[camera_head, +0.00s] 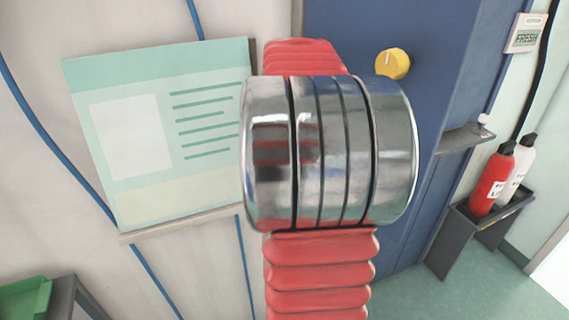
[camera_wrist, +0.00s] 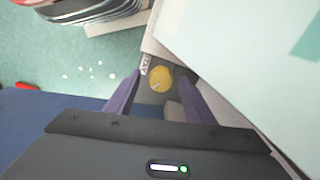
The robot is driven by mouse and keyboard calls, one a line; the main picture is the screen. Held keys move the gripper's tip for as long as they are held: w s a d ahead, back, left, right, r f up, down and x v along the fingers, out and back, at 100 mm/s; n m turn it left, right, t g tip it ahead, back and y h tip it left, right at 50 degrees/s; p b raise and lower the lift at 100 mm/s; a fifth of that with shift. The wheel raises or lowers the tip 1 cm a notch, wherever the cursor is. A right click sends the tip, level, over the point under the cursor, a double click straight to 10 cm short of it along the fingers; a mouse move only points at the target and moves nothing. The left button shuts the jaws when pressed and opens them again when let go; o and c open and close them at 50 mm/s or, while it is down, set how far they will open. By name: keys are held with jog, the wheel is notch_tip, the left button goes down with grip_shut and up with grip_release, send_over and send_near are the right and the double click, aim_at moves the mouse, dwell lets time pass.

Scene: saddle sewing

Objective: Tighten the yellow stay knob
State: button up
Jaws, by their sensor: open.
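A round yellow knob (camera_wrist: 160,79) shows in the wrist view, beside a small white label (camera_wrist: 145,64) that seems to read STAY. My gripper (camera_wrist: 158,77) is open, with one purple finger to each side of the knob in the picture. I cannot tell how far the fingertips are from it, and no contact shows. In the head view a yellow knob (camera_head: 392,64) with a pale pointer mark sits high on a blue panel (camera_head: 345,25). I cannot tell if it is the same knob. My gripper is hidden there behind my silver and red arm.
A pale green notice board (camera_head: 165,125) stands left of my arm. At right are a small grey shelf (camera_head: 465,139) and a low grey rack (camera_head: 488,222) with a red bottle (camera_head: 492,182) and a white bottle (camera_head: 517,165). A green bin (camera_head: 25,298) sits lower left. Green floor is clear lower right.

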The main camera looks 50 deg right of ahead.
jog(key=shift+f, duration=0.2)
jog(key=shift+c, duration=0.7)
jog(key=c, duration=0.9)
